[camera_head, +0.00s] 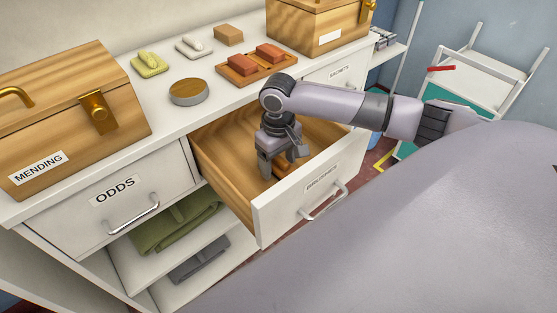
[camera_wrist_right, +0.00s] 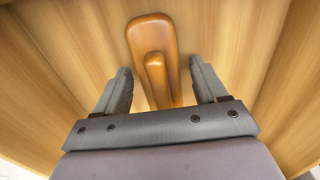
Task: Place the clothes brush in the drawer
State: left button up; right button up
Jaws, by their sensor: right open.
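The clothes brush (camera_wrist_right: 150,32) is orange-brown wood with a raised grip. In the right wrist view it lies on the wooden floor of the open drawer (camera_head: 222,160), between my right gripper's spread fingers (camera_wrist_right: 158,88), with gaps on both sides. Its near end is hidden by the gripper body. My left gripper is not in view.
A MENDING box (camera_head: 70,120), a round tin (camera_head: 188,92), soap-like blocks and a tray (camera_head: 228,72) with two reddish blocks stand on the counter. A closed ODDS drawer (camera_head: 125,195) is left of the open one. Folded green cloth (camera_head: 175,225) lies on a shelf below.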

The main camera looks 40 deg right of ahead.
aim_at(278, 158)
notch_tip(278, 158, up, 12)
jog(key=p, duration=0.2)
dwell(0.6)
